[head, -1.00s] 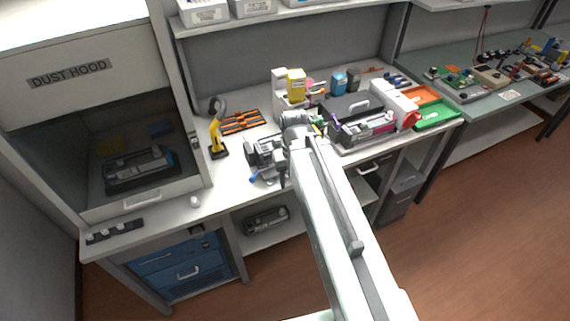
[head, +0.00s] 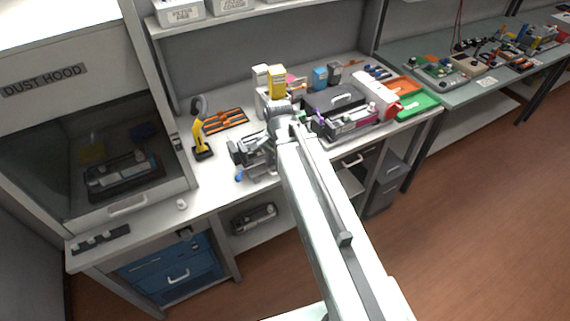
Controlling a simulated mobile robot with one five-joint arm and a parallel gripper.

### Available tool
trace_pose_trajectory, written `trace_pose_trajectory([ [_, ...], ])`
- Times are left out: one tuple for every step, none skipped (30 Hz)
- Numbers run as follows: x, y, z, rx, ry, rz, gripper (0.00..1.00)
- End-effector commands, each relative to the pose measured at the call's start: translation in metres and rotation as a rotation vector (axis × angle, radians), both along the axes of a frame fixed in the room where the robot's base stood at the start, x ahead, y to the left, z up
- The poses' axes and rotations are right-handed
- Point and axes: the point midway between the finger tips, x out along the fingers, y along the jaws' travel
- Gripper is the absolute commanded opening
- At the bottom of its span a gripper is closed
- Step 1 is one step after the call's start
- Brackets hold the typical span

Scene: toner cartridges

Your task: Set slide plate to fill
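My gripper (head: 246,160) is at the end of my white arm, over the front middle of the bench. It is small and dark against grey parts, so its finger opening cannot be told. I cannot make out a slide plate or a fill mark by sight. A filling station with a yellow bottle (head: 277,82) stands behind my arm, partly hidden by it. A dark cartridge with a magenta strip (head: 349,121) lies right of my arm. A small blue-tipped part (head: 239,178) shows at the bench's front, just below my gripper.
A dust hood (head: 97,110) stands at the left with a cartridge inside. A yellow-and-black tool (head: 202,140) and an orange rack (head: 224,120) stand left of my arm. Green (head: 418,104) and orange (head: 404,85) trays lie at the right. The bench's front left is mostly clear.

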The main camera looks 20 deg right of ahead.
Motion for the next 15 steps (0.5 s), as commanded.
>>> trace_pose_trajectory([
  [0.011, -0.007, 0.002, 0.019, -0.013, -0.124, 0.33],
  [0.016, -0.012, 0.003, 0.033, -0.023, -0.2, 0.33],
  [0.023, -0.019, 0.005, 0.05, -0.032, -0.29, 0.33],
  [0.028, -0.027, 0.006, 0.061, -0.041, -0.353, 0.33],
  [0.034, -0.038, 0.008, 0.068, -0.049, -0.391, 0.33],
  [0.034, -0.048, 0.009, 0.069, -0.048, -0.401, 0.33],
  [0.033, -0.053, 0.009, 0.069, -0.048, -0.408, 0.33],
  [0.031, -0.055, 0.009, 0.068, -0.048, -0.413, 0.33],
  [0.031, -0.057, 0.008, 0.068, -0.049, -0.416, 0.33],
  [0.031, -0.058, 0.008, 0.068, -0.049, -0.416, 0.33],
  [0.031, -0.058, 0.008, 0.067, -0.048, -0.416, 0.33],
  [0.031, -0.057, 0.007, 0.067, -0.048, -0.414, 0.33],
  [0.031, -0.057, 0.005, 0.067, -0.048, -0.414, 0.33],
  [0.031, -0.057, 0.003, 0.067, -0.048, -0.414, 0.33],
  [0.031, -0.057, 0.0, 0.067, -0.048, -0.413, 0.33],
])
